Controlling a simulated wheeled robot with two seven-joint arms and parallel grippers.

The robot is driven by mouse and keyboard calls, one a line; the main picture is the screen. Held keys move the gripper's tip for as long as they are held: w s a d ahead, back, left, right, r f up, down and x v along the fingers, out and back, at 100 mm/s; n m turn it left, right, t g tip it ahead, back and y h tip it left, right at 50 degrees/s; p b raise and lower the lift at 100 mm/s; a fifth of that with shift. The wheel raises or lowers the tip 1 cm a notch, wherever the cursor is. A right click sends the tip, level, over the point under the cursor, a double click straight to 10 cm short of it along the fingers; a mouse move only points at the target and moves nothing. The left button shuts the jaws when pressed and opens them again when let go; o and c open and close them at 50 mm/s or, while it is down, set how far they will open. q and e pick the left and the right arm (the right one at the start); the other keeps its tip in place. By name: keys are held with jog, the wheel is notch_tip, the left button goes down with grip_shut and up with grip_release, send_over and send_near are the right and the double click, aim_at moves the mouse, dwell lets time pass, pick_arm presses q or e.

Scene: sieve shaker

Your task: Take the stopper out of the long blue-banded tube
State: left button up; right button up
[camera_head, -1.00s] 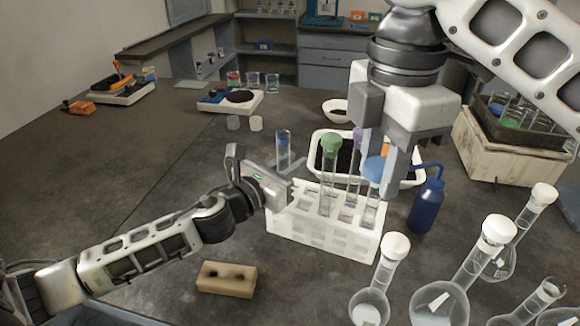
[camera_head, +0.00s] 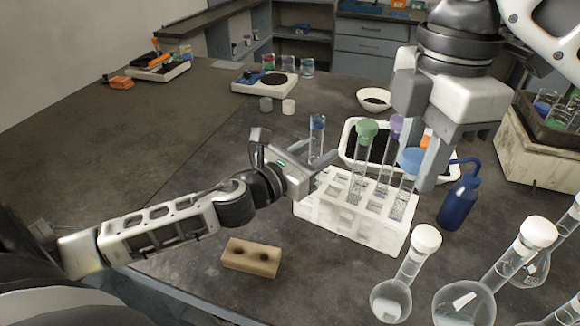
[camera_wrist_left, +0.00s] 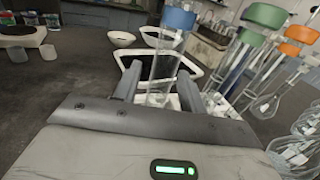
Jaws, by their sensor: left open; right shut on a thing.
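A white rack (camera_head: 350,222) holds several upright clear tubes. One tube (camera_head: 404,196) at its right front carries a blue stopper (camera_head: 412,160). My right gripper (camera_head: 416,160) comes down from above and is shut at this blue stopper; one finger hides part of the contact. A clear tube with a blue band (camera_head: 317,124) stands at the rack's far left. My left gripper (camera_head: 318,172) is open beside it. In the left wrist view this tube (camera_wrist_left: 160,72) stands between the two spread fingers (camera_wrist_left: 157,88), blue near its top. Its foot is hidden.
Tubes with a green stopper (camera_head: 366,130) and a purple stopper (camera_head: 396,126) stand close by in the rack. A blue wash bottle (camera_head: 459,203) is right of it, stoppered flasks (camera_head: 424,240) in front. A tan block (camera_head: 251,257) lies at front left.

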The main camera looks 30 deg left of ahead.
notch_tip(320, 180, down, 2)
jog(key=shift+b, duration=0.85)
pick_arm(q)
jog(key=v, duration=1)
pick_arm(e)
jog(key=shift+f, duration=0.1)
jog(key=shift+s, duration=0.1)
